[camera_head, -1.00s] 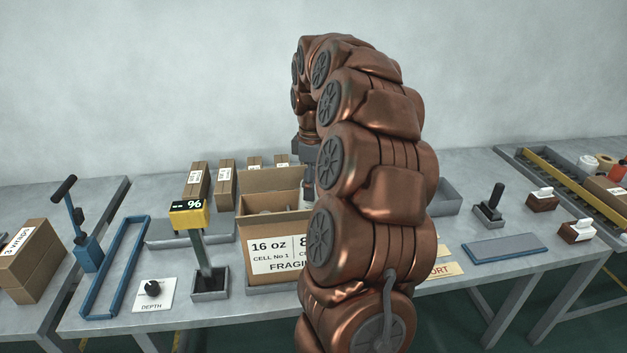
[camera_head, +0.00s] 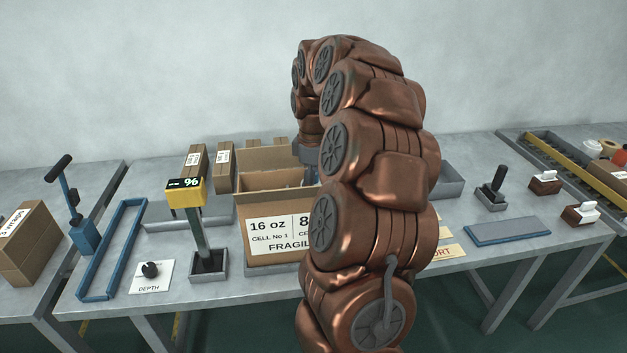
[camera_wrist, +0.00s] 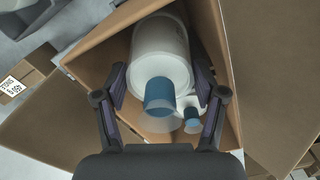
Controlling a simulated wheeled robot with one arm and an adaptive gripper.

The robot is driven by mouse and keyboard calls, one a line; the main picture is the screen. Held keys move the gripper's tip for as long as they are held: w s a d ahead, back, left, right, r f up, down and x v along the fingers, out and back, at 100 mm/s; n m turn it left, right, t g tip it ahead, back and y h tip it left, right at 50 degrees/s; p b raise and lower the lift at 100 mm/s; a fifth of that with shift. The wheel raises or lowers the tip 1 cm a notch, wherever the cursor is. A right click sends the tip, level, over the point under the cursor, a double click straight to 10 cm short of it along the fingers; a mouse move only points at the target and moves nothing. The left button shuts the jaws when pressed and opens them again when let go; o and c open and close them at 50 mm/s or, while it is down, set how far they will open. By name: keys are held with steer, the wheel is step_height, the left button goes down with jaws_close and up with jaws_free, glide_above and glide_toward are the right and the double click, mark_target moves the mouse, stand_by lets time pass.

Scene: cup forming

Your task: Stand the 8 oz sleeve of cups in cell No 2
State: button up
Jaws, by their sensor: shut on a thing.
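The sleeve of cups (camera_wrist: 159,52) is a white cylinder with a blue, clear-flared end facing the wrist camera. My gripper (camera_wrist: 160,75) has its two fingers on either side of it and is shut on it. The sleeve is within the open carton (camera_wrist: 98,62); I cannot tell whether it touches the bottom or which cell it is over. A second, smaller blue-ended sleeve (camera_wrist: 192,121) shows beside it, lower right. In the head view the carton (camera_head: 262,255) carries a label with "16 oz CELL No 1" at left; the right half is hidden by my arm. My gripper is hidden there.
A blue frame (camera_head: 112,250) lies further left. Small cartons (camera_head: 195,165) stand behind.

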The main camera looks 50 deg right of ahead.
steer(key=shift+f+b, duration=1.15)
steer(key=shift+f, duration=1.65)
steer(key=o, duration=1.7)
steer(key=shift+r, duration=6.05)
steer(key=shift+r, duration=0.1)
